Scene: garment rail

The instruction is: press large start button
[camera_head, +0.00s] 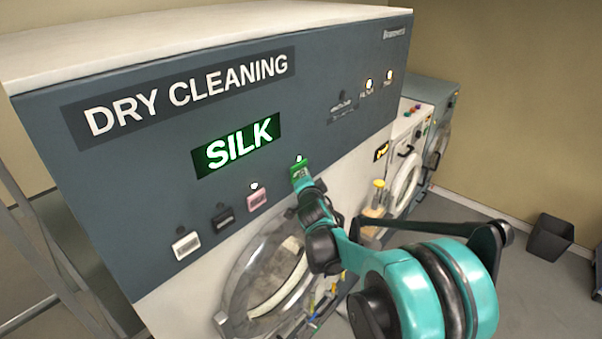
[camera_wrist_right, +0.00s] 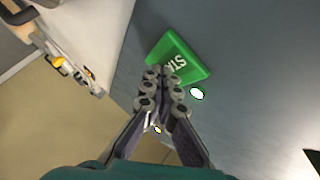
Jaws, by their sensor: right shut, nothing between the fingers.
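The large green start button (camera_head: 298,171) is on the blue-grey front panel of the dry cleaning machine, below and right of the lit green SILK display (camera_head: 236,146). In the right wrist view the button (camera_wrist_right: 187,58) shows part of its white lettering, "STA". My right gripper (camera_wrist_right: 163,75) is shut and empty, its fingertips over the lower edge of the button. Whether they touch it I cannot tell. In the head view my right gripper (camera_head: 308,186) reaches up to the button and hides its lower part. My left gripper is not in view.
White (camera_head: 185,245), black (camera_head: 223,218) and pink (camera_head: 257,199) buttons sit left of the green one. A round glass door (camera_head: 262,275) is below. Other machines (camera_head: 405,165) stand at the right, with a dark bin (camera_head: 549,238) on the floor.

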